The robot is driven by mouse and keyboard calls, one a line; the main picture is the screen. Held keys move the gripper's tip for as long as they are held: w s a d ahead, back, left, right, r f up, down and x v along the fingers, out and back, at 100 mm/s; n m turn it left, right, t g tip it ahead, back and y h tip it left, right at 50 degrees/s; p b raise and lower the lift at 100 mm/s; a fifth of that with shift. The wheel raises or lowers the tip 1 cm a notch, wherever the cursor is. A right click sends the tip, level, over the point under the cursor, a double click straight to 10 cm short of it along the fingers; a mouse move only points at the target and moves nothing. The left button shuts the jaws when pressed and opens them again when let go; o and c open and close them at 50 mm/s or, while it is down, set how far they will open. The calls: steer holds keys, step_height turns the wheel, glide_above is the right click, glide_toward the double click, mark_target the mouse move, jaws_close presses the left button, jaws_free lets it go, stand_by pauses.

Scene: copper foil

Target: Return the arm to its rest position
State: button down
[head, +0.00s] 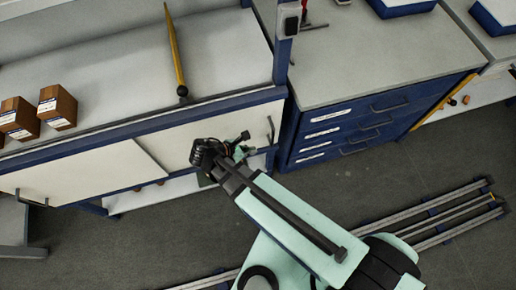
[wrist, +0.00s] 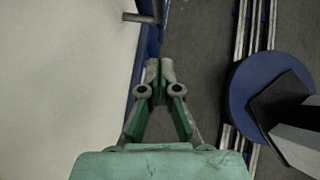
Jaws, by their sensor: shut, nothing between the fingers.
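My gripper (wrist: 159,70) is shut and empty in the wrist view, its green fingertips together. In the head view my gripper (head: 243,148) is small and partly hidden behind my dark wrist. My mint-green arm reaches from the lower right up toward the workbench front. The gripper is in front of the white sliding doors (head: 92,172) below the worktop, close to their right end. I cannot tell the exact gap between the gripper and the bench.
Brown boxes (head: 57,107) and a yellow-handled tool (head: 175,50) lie on the worktop (head: 110,60). A blue drawer cabinet (head: 350,128) stands to the right. Floor rails (head: 440,215) run along the lower right. The grey floor (head: 130,240) in front is otherwise mostly clear.

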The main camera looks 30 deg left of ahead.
steer(key=s+a+r+m+g+y, duration=0.1)
steer(key=s+a+r+m, duration=0.25)
steer(key=s, duration=0.25)
steer(key=w+d+f+m+g, duration=0.35)
steer(key=d+f+m, duration=0.4)
steer(key=d, duration=0.25)
steer(key=w+d+f+m+g, duration=0.2)
steer(key=d+f+m+g, duration=0.3)
steer(key=d+f, duration=0.45)
steer(key=s+d+f+m+g+y, duration=0.1)
steer(key=s+d+f+m, duration=0.1)
steer(key=d, duration=0.5)
steer(key=s+d+f+m+g+y, duration=0.1)
steer(key=s+d+f+m+g, duration=0.1)
steer(key=s+d+m, duration=0.2)
steer(key=s+d+f+m+g+y, duration=0.1)
steer(key=s+d+f+m+y, duration=0.1)
steer(key=d+m, duration=0.5)
steer(key=shift+s+d+g+b, duration=0.4)
steer(key=shift+s+d, duration=0.45)
steer(key=shift+d, duration=1.3)
steer(key=shift+f, duration=0.1)
